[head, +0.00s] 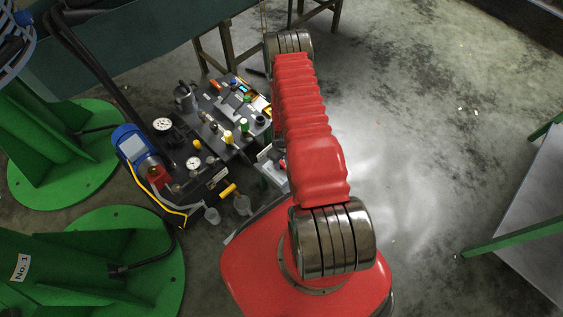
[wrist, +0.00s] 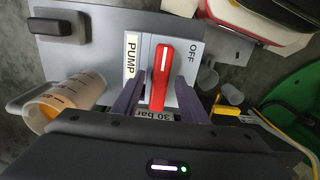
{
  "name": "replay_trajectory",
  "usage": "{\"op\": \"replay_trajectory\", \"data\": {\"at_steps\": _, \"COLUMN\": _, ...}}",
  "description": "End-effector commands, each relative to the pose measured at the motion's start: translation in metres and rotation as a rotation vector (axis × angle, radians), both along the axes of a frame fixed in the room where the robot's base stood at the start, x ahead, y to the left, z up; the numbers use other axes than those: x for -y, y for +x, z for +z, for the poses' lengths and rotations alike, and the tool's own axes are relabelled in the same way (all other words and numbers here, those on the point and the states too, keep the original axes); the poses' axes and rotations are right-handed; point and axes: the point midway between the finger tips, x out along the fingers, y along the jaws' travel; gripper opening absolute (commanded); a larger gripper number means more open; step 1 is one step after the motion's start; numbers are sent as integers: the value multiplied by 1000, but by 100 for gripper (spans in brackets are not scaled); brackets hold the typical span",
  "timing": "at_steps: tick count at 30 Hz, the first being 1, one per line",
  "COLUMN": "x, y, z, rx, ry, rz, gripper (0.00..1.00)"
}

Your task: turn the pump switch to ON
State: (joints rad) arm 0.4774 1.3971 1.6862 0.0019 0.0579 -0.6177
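The pump switch is a red lever (wrist: 162,80) with a white line on it, seen in the wrist view on a grey panel (wrist: 100,15). The lever stands upright in the picture, beside the word OFF at its upper right, with a PUMP label to its left. No ON mark shows. My gripper (wrist: 160,75) is open, with one dark finger on each side of the lever and a narrow gap to it. In the head view my red arm hides the gripper and the switch.
A measuring cup (wrist: 68,98) with orange liquid stands close left of the gripper. A 30 bar label is partly covered. In the head view, the machine (head: 215,120) carries gauges and yellow handles, with green stands (head: 130,255) to its left. Open floor (head: 430,120) lies right.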

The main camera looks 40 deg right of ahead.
Motion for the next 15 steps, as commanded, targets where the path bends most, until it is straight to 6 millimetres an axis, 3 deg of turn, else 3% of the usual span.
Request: {"op": "replay_trajectory", "data": {"at_steps": 15, "x": 0, "y": 0, "z": 0, "rx": 0, "ry": 0, "rz": 0, "gripper": 3}}
